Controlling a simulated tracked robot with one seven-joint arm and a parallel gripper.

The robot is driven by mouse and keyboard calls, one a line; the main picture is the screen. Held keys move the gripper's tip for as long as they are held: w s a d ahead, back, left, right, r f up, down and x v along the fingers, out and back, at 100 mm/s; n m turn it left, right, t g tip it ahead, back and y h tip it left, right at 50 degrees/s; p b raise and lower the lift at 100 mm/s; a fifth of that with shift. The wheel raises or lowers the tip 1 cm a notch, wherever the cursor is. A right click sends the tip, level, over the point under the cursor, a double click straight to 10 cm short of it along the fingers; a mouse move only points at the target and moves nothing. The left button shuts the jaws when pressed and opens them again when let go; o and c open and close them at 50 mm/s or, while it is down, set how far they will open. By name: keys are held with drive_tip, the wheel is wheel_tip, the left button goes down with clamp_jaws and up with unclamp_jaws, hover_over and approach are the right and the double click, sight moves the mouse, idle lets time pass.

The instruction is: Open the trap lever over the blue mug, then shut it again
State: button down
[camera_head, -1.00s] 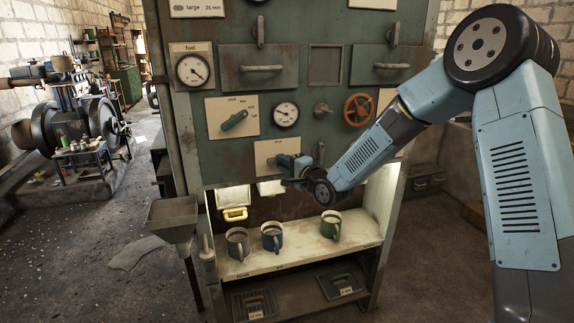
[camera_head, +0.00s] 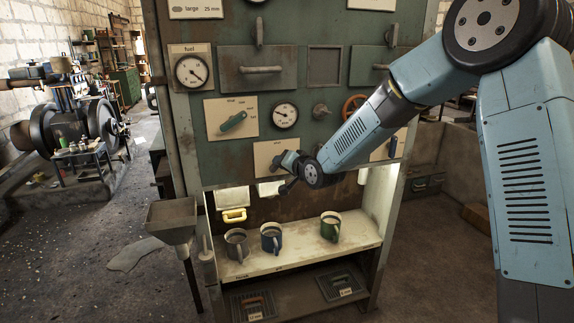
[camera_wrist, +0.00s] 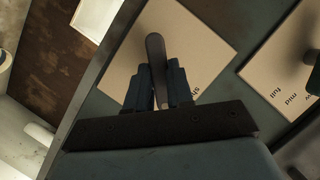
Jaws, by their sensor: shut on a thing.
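The blue mug (camera_head: 271,240) stands upright on the pale shelf, between a grey mug and a green mug. The trap lever (camera_wrist: 156,60) is a dark, rounded bar in front of a cream plate (camera_head: 263,152) above the blue mug. Part of the word "shut" shows on that plate in the wrist view. My gripper (camera_wrist: 160,92) is shut on the lever, with one blue-black finger on each side of it. In the head view my gripper (camera_head: 287,165) is at the plate and hides the lever, so its exact angle cannot be told.
The grey mug (camera_head: 237,244) and green mug (camera_head: 331,227) stand on the shelf (camera_head: 300,256). A funnel (camera_head: 172,217) stands left.

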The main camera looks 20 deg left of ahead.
drive_tip(key=shift+s+f+n+t+h, duration=0.1)
drive_tip(key=shift+f+n+t+h, duration=0.2)
drive_tip(key=shift+n+h, duration=0.95)
drive_tip(key=shift+s+f+n+t+h, duration=0.1)
drive_tip(key=shift+n+t+h, duration=0.45)
drive_tip(key=shift+n, duration=1.2)
drive_tip(key=shift+w, duration=0.1)
drive_tip(key=c, duration=1.1)
unclamp_jaws()
drive_tip(key=shift+w, duration=0.1)
drive_tip(key=shift+c, duration=0.2)
drive_tip(key=shift+o, duration=0.7)
drive_tip(key=shift+a+r, duration=0.1)
drive_tip(key=shift+r, duration=0.1)
drive_tip(key=v, duration=1.3)
drive_tip(key=shift+s+r, duration=0.25)
drive_tip(key=shift+s, duration=0.05)
